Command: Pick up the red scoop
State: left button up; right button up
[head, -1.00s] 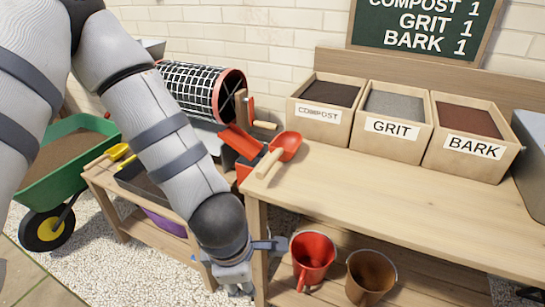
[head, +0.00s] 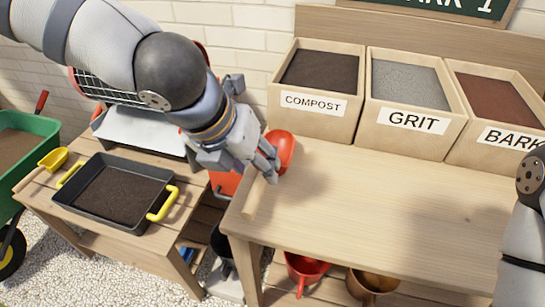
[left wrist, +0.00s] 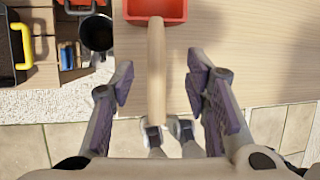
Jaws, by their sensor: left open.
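The red scoop (head: 281,150) lies on the left end of the wooden bench, partly hidden by my left gripper (head: 270,168) in the head view. Its wooden handle (head: 254,199) points toward the bench's front left edge. In the left wrist view the red scoop (left wrist: 155,9) is at the top. Its pale handle (left wrist: 156,70) runs down between the two fingers of my left gripper (left wrist: 158,88). The fingers are open and apart from the handle on both sides. My right arm shows at the right edge of the head view, its gripper out of view.
Boxes of compost (head: 308,104), grit (head: 396,120) and bark (head: 489,138) stand along the bench back. A black tray of soil (head: 90,200) with yellow handles sits on the lower left table. A red bucket (head: 304,268) and brown bucket (head: 371,284) are below the bench. The bench middle is clear.

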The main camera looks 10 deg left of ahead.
aim_at(260, 176)
pick_arm(q)
jog(key=shift+x, duration=0.85)
jog(key=b+x, duration=0.2)
jog(key=x, duration=0.2)
jog(key=shift+a+f, duration=0.2)
jog(key=shift+f, duration=0.05)
jog(key=shift+w+f, duration=0.2)
jog(key=shift+r, duration=0.2)
pick_arm(e)
jog(key=s+f+g, duration=0.1)
jog(key=s+f, duration=0.1)
jog(key=shift+s+a+f, duration=0.1)
jog(key=shift+s+f, duration=0.15)
jog(key=shift+f, duration=0.1)
pick_arm(q)
grip_shut()
